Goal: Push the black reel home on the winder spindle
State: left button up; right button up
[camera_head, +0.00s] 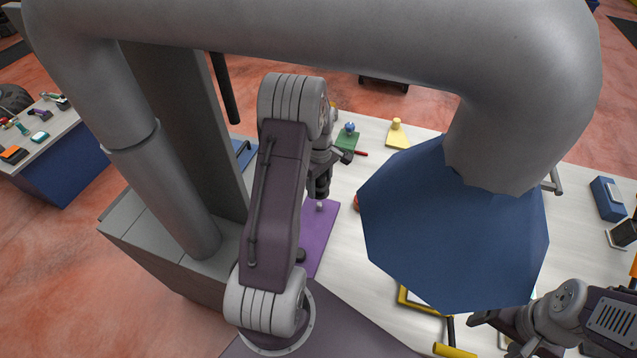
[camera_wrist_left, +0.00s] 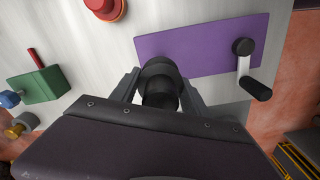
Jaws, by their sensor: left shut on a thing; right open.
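My left gripper (camera_head: 321,176) is shut on the black reel, a dark cylinder that shows between the fingers in the left wrist view (camera_wrist_left: 160,85). In the head view the reel (camera_head: 320,190) hangs upright over the purple winder plate (camera_head: 318,232). A small pale piece (camera_head: 320,205) shows just below it, perhaps the spindle; whether the reel is around it I cannot tell. The plate (camera_wrist_left: 190,45) also carries a crank with a black knob (camera_wrist_left: 257,89) to the right of the reel. My right gripper (camera_head: 491,334) is open and empty at the lower right.
A large grey duct (camera_head: 330,35) with a blue hood (camera_head: 455,235) hangs over the bench and hides its middle. A green block (camera_wrist_left: 40,97) and a red round button (camera_wrist_left: 105,8) stand near the plate. A yellow piece (camera_head: 397,136) stands at the back.

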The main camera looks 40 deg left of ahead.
aim_at(319, 203)
pick_arm(q)
jog(key=shift+w+d, duration=0.1)
jog(key=shift+f, duration=0.5)
jog(key=f+b, duration=0.2)
jog(key=shift+s+f, duration=0.2)
jog(key=shift+f, duration=0.2)
jog(key=shift+w+f+b, duration=0.1)
jog(key=shift+f+b, duration=0.4)
jog(key=shift+f, duration=0.1)
jog(key=shift+f+b, duration=1.25)
jog(key=shift+f, duration=0.65)
jog(key=o, duration=1.5)
